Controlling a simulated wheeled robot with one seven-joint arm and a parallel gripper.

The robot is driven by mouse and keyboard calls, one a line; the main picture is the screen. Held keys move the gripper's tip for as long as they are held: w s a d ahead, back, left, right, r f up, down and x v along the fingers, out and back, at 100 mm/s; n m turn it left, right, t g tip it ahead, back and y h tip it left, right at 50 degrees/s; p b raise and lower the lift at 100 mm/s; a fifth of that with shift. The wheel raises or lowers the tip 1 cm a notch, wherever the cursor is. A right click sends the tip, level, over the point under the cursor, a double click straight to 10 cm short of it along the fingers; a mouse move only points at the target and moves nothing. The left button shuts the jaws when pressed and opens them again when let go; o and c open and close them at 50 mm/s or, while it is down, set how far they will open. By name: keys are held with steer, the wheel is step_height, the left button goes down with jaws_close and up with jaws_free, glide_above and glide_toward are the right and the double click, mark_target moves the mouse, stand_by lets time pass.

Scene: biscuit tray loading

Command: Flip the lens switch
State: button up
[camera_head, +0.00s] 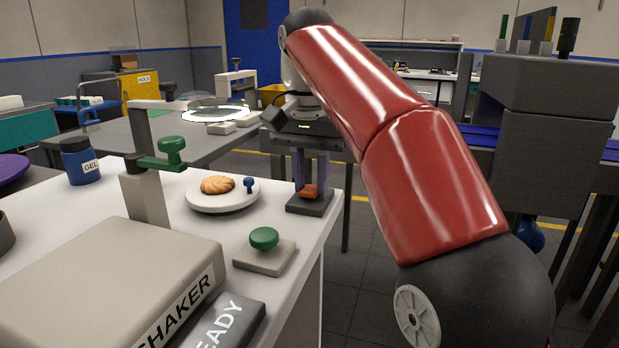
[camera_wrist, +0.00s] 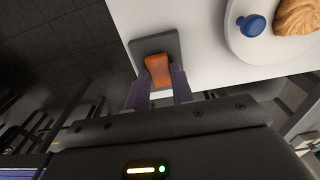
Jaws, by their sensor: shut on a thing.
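The lens switch is an orange lever (camera_head: 309,192) on a dark square base (camera_head: 322,207) at the right edge of the white table. In the wrist view the orange lever (camera_wrist: 158,70) leans over its grey base (camera_wrist: 172,46). My gripper (camera_head: 309,187) points straight down from above. Its two purple fingers stand on either side of the lever, and it is shut on it. In the wrist view my gripper (camera_wrist: 160,85) has the lever between its fingertips. Any label on the switch is not visible.
A white round plate (camera_head: 222,208) with a biscuit (camera_head: 217,185) and a small blue knob (camera_head: 249,184) is left of the switch. A green knob (camera_head: 264,238) on a beige base stands nearer. A shaker unit (camera_head: 120,285) fills the near left. Floor lies right of the table.

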stand_by(0.4)
steer(key=o, duration=1)
